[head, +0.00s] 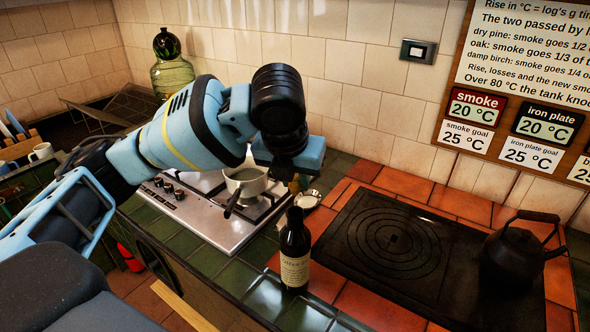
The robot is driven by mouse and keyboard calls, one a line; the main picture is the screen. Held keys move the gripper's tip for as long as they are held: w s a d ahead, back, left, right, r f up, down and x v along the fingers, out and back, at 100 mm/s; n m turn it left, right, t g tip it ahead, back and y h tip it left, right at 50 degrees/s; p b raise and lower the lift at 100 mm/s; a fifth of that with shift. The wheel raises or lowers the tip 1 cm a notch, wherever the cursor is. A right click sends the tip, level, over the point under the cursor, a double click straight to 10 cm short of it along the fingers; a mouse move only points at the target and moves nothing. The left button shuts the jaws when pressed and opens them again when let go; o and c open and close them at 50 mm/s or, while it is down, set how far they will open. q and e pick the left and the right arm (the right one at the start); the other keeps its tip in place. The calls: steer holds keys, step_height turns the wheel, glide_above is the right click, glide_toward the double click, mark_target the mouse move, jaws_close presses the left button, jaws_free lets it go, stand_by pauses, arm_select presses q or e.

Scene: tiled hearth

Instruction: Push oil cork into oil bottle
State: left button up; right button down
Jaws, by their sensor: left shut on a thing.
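The oil bottle (294,250) is dark with a pale label and stands upright on the tiled counter, left of the iron plate. My left gripper (298,182) is behind and above the bottle's neck in the head view, pointing down. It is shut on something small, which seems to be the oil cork. A small tan patch shows below the blue gripper body, but the cork is not clearly seen. The gripper looks apart from the bottle. My right gripper is not in view.
A black iron plate (392,237) with a dark kettle (520,255) lies to the right. A steel hob (190,213) with a pot (246,182) is at the left. A small round silvery object (308,199) lies behind the bottle. A green glass jug (172,75) stands far back.

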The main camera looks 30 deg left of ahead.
mark_target(294, 193)
arm_select(q)
steer(key=shift+f, duration=1.75)
steer(key=shift+f, duration=1.15)
steer(key=shift+r, duration=0.8)
steer(key=shift+f, duration=0.75)
stand_by(0.5)
steer(key=shift+r, duration=0.2)
stand_by(0.3)
steer(key=o, duration=1.3)
